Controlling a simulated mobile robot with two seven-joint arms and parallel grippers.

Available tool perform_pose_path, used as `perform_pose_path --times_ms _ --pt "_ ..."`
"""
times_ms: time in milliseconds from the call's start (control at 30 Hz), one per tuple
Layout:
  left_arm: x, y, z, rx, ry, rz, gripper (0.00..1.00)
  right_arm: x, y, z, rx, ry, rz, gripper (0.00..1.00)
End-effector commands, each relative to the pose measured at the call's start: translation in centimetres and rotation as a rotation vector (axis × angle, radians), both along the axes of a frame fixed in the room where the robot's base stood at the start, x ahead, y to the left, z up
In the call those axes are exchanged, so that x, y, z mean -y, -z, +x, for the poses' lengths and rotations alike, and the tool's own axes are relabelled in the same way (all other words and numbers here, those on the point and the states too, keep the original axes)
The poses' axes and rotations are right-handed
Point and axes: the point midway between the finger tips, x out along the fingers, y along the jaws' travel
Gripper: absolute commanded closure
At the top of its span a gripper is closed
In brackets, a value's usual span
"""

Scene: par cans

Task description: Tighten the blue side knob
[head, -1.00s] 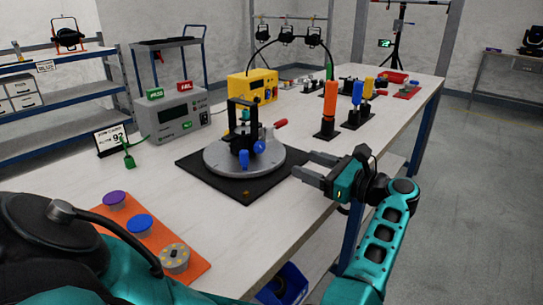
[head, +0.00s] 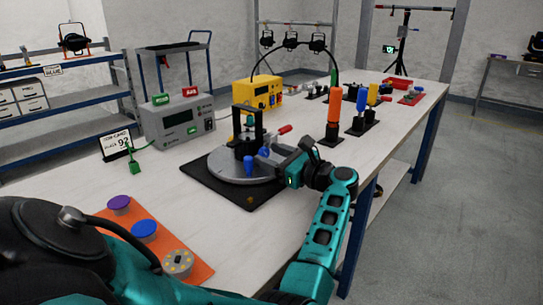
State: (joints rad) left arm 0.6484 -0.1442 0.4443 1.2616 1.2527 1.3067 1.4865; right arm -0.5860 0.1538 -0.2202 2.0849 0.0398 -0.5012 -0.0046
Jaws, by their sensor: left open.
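A black fixture (head: 244,140) stands on a round grey plate (head: 222,168) over a black square base (head: 206,179). Blue knobs show on its near side, a lower one (head: 249,163) and a smaller one (head: 263,152) just right of it. I cannot tell which is the side knob. My right gripper is not in view.
A red-handled lever (head: 285,129) sticks out above my gripper. A grey tester (head: 178,120), a yellow box (head: 258,93) and an orange tool (head: 334,118) stand behind. An orange board with coloured knobs (head: 190,252) lies at front left. The table between is clear.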

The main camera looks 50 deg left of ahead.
Motion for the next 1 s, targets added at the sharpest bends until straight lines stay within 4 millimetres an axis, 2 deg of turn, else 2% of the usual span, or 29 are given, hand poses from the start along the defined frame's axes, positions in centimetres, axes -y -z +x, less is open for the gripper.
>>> perform_pose_path --times_ms 300,900,1000 --pt "-0.31 -0.01 -0.02 0.000 0.000 0.000 0.41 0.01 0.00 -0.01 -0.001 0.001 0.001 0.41" --pt "-0.27 -0.01 -0.01 0.000 0.000 -0.001 0.98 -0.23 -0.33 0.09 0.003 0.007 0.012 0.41" --pt "-0.27 0.00 -0.01 -0.002 0.000 -0.001 0.98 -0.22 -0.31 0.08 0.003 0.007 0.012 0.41"
